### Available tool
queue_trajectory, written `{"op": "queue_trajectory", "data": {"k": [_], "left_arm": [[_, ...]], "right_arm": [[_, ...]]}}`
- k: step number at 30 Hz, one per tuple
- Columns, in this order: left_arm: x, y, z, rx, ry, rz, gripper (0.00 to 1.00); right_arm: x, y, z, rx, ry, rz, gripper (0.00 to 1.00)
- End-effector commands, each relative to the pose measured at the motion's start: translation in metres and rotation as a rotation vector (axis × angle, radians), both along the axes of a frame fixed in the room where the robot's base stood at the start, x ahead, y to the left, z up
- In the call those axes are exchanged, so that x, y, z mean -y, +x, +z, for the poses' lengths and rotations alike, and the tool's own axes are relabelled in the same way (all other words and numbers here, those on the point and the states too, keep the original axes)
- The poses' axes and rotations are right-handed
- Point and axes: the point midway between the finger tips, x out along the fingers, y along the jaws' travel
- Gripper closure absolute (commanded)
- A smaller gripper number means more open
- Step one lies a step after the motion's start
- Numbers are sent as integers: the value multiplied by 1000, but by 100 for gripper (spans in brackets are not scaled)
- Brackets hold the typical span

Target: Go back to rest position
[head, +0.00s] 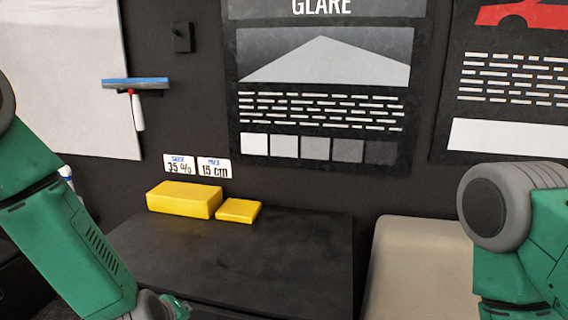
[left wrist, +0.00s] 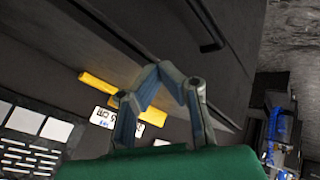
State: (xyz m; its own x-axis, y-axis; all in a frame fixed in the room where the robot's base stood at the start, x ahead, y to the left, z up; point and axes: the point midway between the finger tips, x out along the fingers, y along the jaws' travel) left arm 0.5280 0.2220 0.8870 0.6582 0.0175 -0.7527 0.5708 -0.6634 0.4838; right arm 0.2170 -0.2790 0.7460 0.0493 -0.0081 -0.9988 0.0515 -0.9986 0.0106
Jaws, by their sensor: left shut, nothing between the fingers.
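My left arm comes in from the left of the head view and runs down past the bottom edge, with its gripper out of that picture. In the left wrist view my left gripper (left wrist: 160,68) is shut, its fingertips together and nothing between them. It is in front of the dark table (head: 240,260), apart from the yellow blocks. My right arm shows at the right edge of the head view. Its gripper is not in view.
A larger yellow block (head: 184,200) and a smaller one (head: 238,211) lie at the table's back. Two labels (head: 197,166) and a squeegee (head: 136,95) are on the dark wall. A beige seat-like surface (head: 415,265) stands right of the table. The table's front is clear.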

Motion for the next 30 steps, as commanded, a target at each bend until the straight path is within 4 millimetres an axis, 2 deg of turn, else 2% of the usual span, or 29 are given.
{"op": "queue_trajectory", "data": {"k": [1, 5, 6, 9, 12, 15, 18, 20, 30], "left_arm": [[-4, -29, -34, -67, 55, -75, 100], [-17, -105, -98, -228, 177, -287, 100], [-23, -131, -115, -279, 209, -356, 100], [-35, -193, -147, -402, 269, -523, 100], [-47, -247, -166, -506, 305, -667, 100], [-56, -285, -175, -579, 322, -772, 100], [-61, -306, -177, -619, 328, -833, 100], [-62, -312, -178, -629, 329, -851, 100], [-62, -313, -177, -631, 329, -855, 100]], "right_arm": [[0, 0, -7, 0, 0, 0, 60], [0, 0, -16, 0, 0, 0, 60], [0, 0, -18, 0, 0, 0, 60], [0, 0, -25, 0, 0, 0, 60], [0, 0, -30, 0, 0, 0, 60], [0, 0, -34, 0, 0, 0, 60], [0, 0, -35, 0, 0, 0, 60], [0, 0, -35, 0, 0, 0, 60], [0, 0, -35, 0, 0, 0, 60]]}}
